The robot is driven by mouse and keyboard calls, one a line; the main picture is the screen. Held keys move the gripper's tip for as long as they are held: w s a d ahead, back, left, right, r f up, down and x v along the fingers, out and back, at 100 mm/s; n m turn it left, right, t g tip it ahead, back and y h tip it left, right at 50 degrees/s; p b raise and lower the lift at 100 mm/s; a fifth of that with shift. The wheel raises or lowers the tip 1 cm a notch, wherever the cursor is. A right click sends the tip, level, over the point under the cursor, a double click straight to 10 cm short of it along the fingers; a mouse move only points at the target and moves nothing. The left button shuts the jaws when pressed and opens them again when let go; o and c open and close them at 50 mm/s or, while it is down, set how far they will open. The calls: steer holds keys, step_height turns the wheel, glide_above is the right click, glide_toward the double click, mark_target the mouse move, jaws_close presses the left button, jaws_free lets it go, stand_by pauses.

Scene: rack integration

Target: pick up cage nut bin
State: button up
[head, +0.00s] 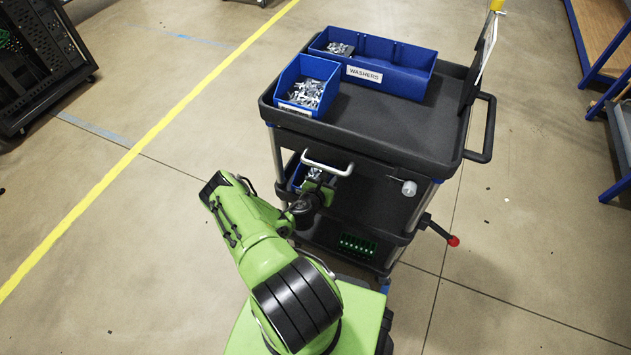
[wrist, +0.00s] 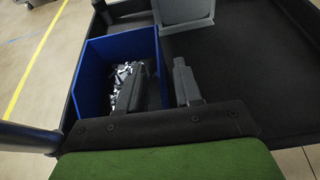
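A blue bin (wrist: 93,75) holding small silvery metal parts sits on the cart's middle shelf. In the head view this bin (head: 297,178) is partly hidden by my arm and the top tray; I see no readable label on it. My gripper (wrist: 160,72) is open, with one finger inside the bin and the other just outside its right wall. The wall stands between the fingers, with a gap visible on the outer side. In the head view my gripper (head: 318,190) reaches in at the shelf's front left; its fingers are hard to make out.
The cart's top tray (head: 385,130) overhangs the middle shelf. It carries another blue bin (head: 312,68) of metal parts and a long blue bin (head: 405,60) labelled WASHERS. A grey block-like thing (wrist: 185,12) stands behind the bin. The shelf (wrist: 245,60) is clear on the right.

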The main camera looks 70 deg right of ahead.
mark_target(316, 176)
steer(key=b+x, duration=0.1)
steer(key=x, duration=0.3)
steer(key=shift+w+d+f+b, duration=0.1)
steer(key=shift+d+f+b, duration=0.2)
steer(key=shift+r, duration=0.1)
steer(key=shift+c, duration=0.5)
jaws_close()
stand_by(0.4)
